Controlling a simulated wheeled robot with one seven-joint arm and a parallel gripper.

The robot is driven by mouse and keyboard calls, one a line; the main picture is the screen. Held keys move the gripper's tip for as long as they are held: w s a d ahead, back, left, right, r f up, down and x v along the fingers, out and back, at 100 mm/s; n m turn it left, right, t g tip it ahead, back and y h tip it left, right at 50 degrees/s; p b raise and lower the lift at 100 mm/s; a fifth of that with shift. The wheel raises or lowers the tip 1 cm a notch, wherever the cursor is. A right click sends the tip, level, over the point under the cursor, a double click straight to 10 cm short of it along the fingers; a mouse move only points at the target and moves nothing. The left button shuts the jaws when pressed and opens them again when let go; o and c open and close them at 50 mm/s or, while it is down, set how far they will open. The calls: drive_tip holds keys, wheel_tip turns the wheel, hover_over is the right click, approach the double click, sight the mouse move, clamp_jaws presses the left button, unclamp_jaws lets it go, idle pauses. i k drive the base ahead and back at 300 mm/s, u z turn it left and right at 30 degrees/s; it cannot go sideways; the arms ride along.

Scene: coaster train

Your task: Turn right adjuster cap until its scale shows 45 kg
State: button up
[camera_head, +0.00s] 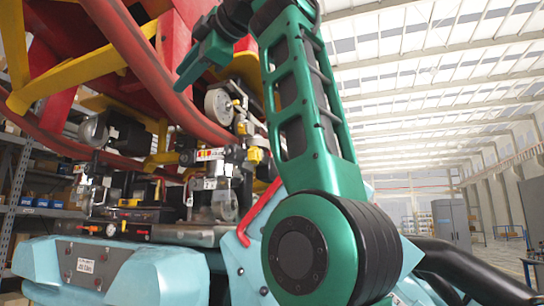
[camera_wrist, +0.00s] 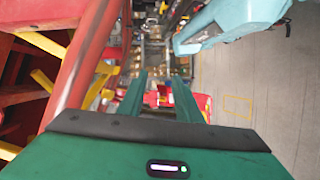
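My gripper (camera_head: 187,70) is raised in the upper left of the head view, in front of the red and yellow coaster structure. In the wrist view my gripper (camera_wrist: 158,76) has its two green fingers apart, with nothing held between them. The coaster train's wheel and mechanism assembly (camera_head: 215,190) sits below it, with metal blocks, wheels and small yellow parts. I cannot pick out the right adjuster cap or read any scale; the parts are too small and partly hidden.
Thick red rail tubes (camera_head: 145,65) run close to my gripper; one tube (camera_wrist: 85,60) is at the left of the wrist view. A yellow beam (camera_head: 75,75) crosses the upper left. Light blue housings (camera_head: 160,270) fill the lower front. Open floor (camera_wrist: 240,90) shows at right.

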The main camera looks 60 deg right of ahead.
sight(254, 154)
drive_tip(key=z, duration=0.1)
drive_tip(key=k, duration=0.2)
drive_tip(key=z, duration=0.6)
drive_tip(key=i, duration=1)
drive_tip(key=u, duration=0.1)
